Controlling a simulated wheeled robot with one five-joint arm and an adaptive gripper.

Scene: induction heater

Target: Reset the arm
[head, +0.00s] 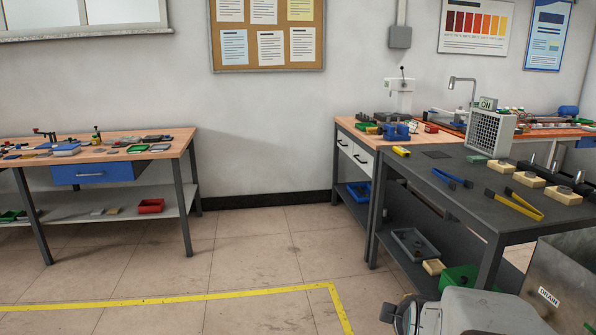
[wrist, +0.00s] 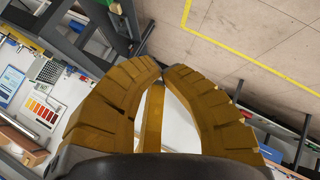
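My gripper (wrist: 161,66) fills the middle of the wrist view, with two thick, ribbed yellow fingers that curve in so their tips nearly meet. A narrow yellow strip shows in the gap behind the tips; I cannot tell what it is. I see nothing clearly held. The wrist view is strongly tilted, with floor at the upper right and wall at the left. In the head view my gripper is not clearly visible; a grey rounded part, probably of my arm, shows at the lower right edge.
A dark table (head: 455,187) at the right bears yellow tongs (head: 515,204), blue tongs (head: 452,178) and a grey vented unit (head: 490,132). A metal tank marked DRAIN (head: 562,272) stands at the lower right. A workbench (head: 180,142) is at the left. The floor between is clear.

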